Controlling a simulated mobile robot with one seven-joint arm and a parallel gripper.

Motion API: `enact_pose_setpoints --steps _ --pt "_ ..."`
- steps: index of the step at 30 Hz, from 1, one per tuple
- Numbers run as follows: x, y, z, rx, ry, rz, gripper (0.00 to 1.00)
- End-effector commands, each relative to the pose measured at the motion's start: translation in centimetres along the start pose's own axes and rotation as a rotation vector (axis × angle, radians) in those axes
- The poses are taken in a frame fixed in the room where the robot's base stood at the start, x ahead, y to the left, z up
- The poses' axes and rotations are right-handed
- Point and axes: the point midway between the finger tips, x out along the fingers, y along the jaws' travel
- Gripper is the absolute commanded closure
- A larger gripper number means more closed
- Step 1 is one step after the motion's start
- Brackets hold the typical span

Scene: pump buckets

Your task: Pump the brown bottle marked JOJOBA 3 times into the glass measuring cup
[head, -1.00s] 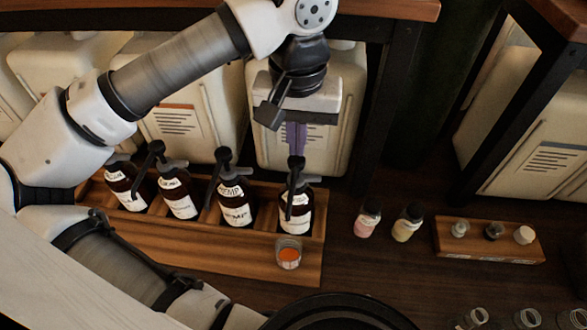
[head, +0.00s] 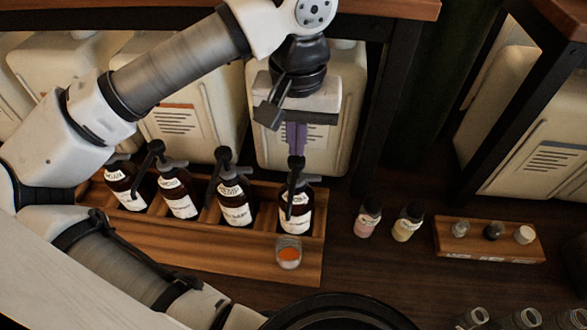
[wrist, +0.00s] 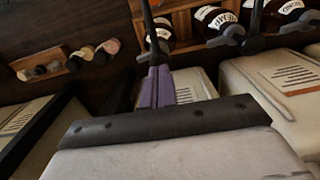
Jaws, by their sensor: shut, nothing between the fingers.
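Several brown pump bottles with white labels stand in a wooden rack. My gripper (head: 297,150), with purple fingers, is shut and empty, pointing down at that pump head. I cannot tell whether the tips touch it. The glass measuring cup (head: 289,262), with something orange showing in it, stands in front of the rightmost bottle, below its nozzle side.
The neighbouring bottle (head: 235,208) stands close on the left. Two small bottles (head: 367,220) and a wooden block with small jars (head: 490,246) are on the right. Large pale canisters (head: 350,100) stand behind. Dark table between is clear.

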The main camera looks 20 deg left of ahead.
Motion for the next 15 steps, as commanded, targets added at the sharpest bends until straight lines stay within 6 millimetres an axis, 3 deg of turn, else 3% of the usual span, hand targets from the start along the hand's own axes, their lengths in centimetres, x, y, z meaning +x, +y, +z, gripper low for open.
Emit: enact_pose_setpoints --steps 10,15 --pt "1.9 0.0 0.0 0.000 0.000 0.001 1.00" --pt "1.8 0.0 0.0 0.000 0.000 0.000 1.00"
